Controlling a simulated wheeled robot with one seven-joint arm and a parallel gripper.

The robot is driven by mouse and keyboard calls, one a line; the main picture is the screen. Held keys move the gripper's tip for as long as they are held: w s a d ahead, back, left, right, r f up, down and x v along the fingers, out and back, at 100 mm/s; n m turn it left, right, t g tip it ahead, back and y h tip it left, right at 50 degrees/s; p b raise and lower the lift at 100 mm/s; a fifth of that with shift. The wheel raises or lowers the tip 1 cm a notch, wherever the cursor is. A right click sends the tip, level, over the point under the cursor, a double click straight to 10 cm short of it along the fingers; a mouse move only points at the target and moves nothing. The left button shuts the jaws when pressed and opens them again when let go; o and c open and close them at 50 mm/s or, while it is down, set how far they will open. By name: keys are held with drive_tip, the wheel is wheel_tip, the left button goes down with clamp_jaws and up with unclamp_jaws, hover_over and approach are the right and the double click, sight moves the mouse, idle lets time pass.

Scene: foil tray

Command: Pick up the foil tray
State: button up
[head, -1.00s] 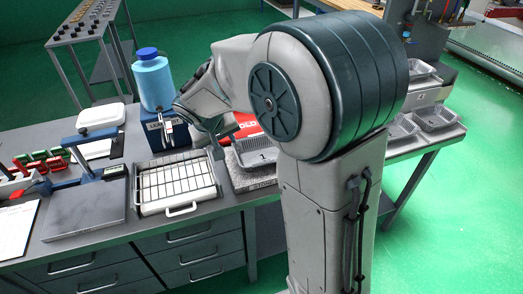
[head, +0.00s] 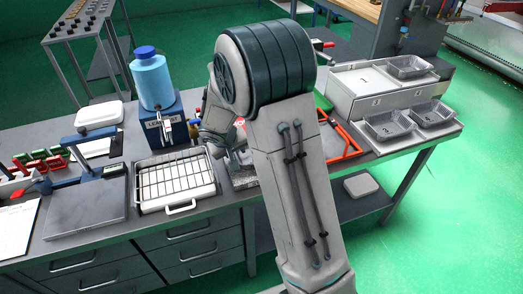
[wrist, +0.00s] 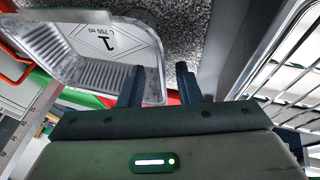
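The foil tray (wrist: 85,72) is a shiny ribbed tray marked "750 ml", at the upper left of the wrist view. It is on a speckled grey slab (wrist: 192,30). My gripper (wrist: 160,67) is open, with its two fingers apart. The tray's near right wall shows between the fingers, with the left finger over the tray's inside and the right finger outside over the slab. I cannot tell whether either finger touches the wall. In the head view, my arm hides most of this tray and slab.
A white-handled wire-rack tray (head: 177,183) stands just left of the slab. A blue bottle (head: 152,80) stands on a blue box (head: 166,125) behind. Similar foil trays (head: 390,125) stand at the right, by a red frame (head: 343,140). A scale (head: 85,210) is at the left.

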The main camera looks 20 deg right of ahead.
drive_tip(key=shift+f, duration=0.15)
clamp_jaws()
drive_tip(key=shift+w+r, duration=0.1)
drive_tip(key=shift+r, duration=0.45)
drive_tip(key=r, duration=0.2)
drive_tip(key=d+r, duration=0.1)
drive_tip(key=shift+d+r, duration=0.15)
drive_tip(key=shift+r, duration=0.25)
drive_tip(key=d+r, duration=0.6)
drive_tip(key=d, duration=0.4)
drive_tip(key=shift+w+d, duration=0.25)
drive_tip(key=shift+w, duration=0.15)
